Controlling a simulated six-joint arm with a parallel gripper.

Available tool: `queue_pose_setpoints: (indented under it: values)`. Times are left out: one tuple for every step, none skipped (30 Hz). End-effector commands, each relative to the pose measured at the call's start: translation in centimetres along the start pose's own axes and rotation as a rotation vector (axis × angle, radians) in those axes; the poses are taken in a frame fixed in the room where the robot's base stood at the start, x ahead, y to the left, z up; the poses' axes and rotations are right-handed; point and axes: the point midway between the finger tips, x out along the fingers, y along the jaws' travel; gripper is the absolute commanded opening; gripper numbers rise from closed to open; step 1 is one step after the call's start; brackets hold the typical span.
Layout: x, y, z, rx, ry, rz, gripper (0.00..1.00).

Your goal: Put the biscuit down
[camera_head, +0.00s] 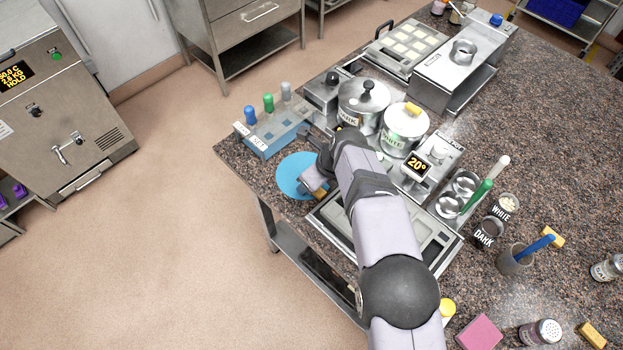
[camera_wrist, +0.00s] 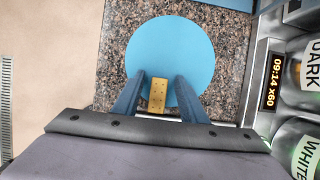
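The biscuit (camera_wrist: 158,95) is a small golden bar with dark dots. In the wrist view it lies between the two fingers of my gripper (camera_wrist: 160,80), with a thin gap seen on each side. The gripper looks open around it. Behind the biscuit is a round blue mat (camera_wrist: 170,45), and the biscuit overlaps the mat's near edge. In the head view the mat (camera_head: 290,176) lies by the worktop's left edge, and the biscuit (camera_head: 320,193) shows at its lower right, partly hidden by my gripper (camera_head: 312,184). I cannot tell whether the biscuit touches the mat.
A blue rack (camera_head: 266,143) with coloured-handled tools stands behind the mat. The dark pot (camera_head: 360,108) and white pot (camera_head: 402,135), the latter with a yellow bar on its lid, stand to the right. A metal tray (camera_head: 445,245) lies under my arm. Loose bars lie at the right.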

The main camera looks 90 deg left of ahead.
Motion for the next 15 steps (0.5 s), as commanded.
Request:
queue_pose_setpoints:
  values:
    - [0.0,0.0,0.0,0.0,0.0,0.0,0.39]
    - [0.0,0.0,0.0,0.0,0.0,0.0,0.39]
    - [-0.1,0.0,0.1,0.0,0.0,0.0,0.39]
    - [-0.2,0.0,0.1,0.0,0.0,0.0,0.39]
    - [-0.3,0.0,0.1,0.0,0.0,0.0,0.39]
    - [-0.5,0.0,0.2,0.0,0.0,0.0,0.39]
    - [-0.5,0.0,0.1,0.0,-0.001,0.0,0.39]
    - [-0.6,0.0,0.1,0.0,0.0,0.0,0.39]
    - [-0.9,0.0,0.1,0.0,0.0,0.0,0.39]
    - [-1.1,-0.1,0.2,0.0,-0.001,-0.001,0.39]
    - [-1.4,-0.1,0.2,0.0,-0.002,-0.002,0.39]
    - [-1.8,-0.1,0.1,0.0,-0.001,-0.001,0.39]
    - [-2.2,-0.1,0.2,0.0,-0.002,-0.002,0.39]
    - [-2.5,-0.1,0.2,0.0,-0.002,-0.002,0.39]
    - [-3.1,-0.1,0.1,0.0,-0.002,-0.002,0.39]
